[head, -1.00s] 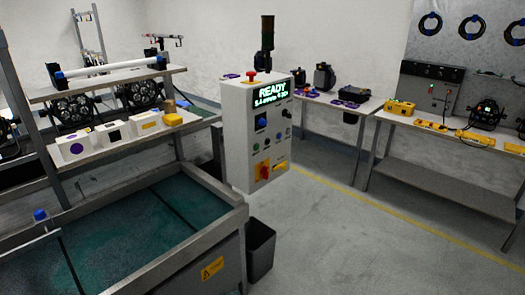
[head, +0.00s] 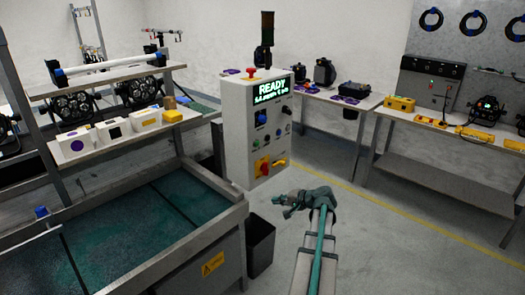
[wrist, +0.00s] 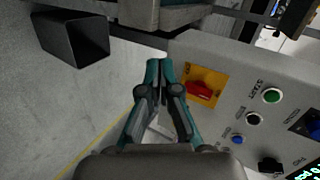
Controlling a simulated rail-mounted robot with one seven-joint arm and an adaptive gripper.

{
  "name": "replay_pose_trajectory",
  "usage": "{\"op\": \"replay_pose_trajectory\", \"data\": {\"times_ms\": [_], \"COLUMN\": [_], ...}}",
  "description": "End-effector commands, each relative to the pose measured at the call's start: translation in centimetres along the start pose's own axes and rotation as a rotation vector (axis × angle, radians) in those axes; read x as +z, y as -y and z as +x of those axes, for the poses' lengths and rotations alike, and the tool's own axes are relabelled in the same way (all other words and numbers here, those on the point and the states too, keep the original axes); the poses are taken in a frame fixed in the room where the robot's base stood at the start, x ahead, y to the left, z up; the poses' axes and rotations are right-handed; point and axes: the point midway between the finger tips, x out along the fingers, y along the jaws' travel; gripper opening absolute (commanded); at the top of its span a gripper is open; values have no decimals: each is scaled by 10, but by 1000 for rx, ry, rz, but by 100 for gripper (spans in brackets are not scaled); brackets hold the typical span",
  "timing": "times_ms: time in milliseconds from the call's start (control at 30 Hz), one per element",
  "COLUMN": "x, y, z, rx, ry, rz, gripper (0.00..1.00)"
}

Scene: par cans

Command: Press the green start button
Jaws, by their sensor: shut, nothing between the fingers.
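The green start button (wrist: 272,95) is a small round cap in a pale ring on the grey-white control box, right of my fingertips in the wrist view. It shows only as a small dot in the head view (head: 255,142), uncovered. My gripper (wrist: 160,68) is shut and empty, its fingertips beside the box's edge, left of the red switch on a yellow plate. In the head view my gripper (head: 283,205) is below and right of the control box (head: 236,150), apart from the button.
The box display (head: 271,91) reads READY. A dark bin (head: 260,247) stands below the box. A teal-floored tray (head: 130,235) is left; open floor lies right.

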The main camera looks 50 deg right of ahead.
Motion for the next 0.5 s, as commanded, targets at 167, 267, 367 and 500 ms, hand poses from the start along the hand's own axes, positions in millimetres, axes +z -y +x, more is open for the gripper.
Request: {"op": "replay_pose_trajectory", "data": {"times_ms": [167, 267, 367, 500], "x": [-68, -77, -82, -84], "y": [81, 111, 124, 134], "z": [-58, -65, -69, -74], "rx": [-252, -358, -431, -483], "ry": [-105, -110, -110, -111], "rz": [43, 68, 97, 118], "gripper": [0, 0, 0, 0]}}
